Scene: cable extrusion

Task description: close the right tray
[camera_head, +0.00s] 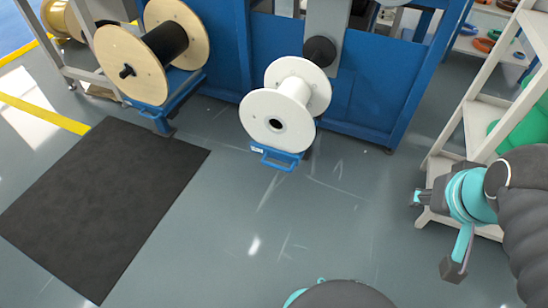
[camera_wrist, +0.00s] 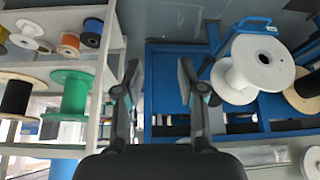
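The right tray (camera_head: 275,155) is blue with a loop handle and stands out in front of the blue rack, low near the floor. A white empty spool (camera_head: 285,105) sits on it and hides most of the tray. In the wrist view the picture is turned over, and the tray handle (camera_wrist: 257,22) shows at the upper right above the white spool (camera_wrist: 252,68). My gripper (camera_head: 436,232) is at the right of the head view, well apart from the tray. In the wrist view my gripper (camera_wrist: 158,78) has its fingers spread with nothing between them.
A left blue tray (camera_head: 165,108) under a wooden spool with black cable (camera_head: 165,45) also stands out from the rack (camera_head: 365,100). A white shelf (camera_head: 475,125) with a green spool is close to my arm. Floor before the trays is clear, with a black mat (camera_head: 100,200) at left.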

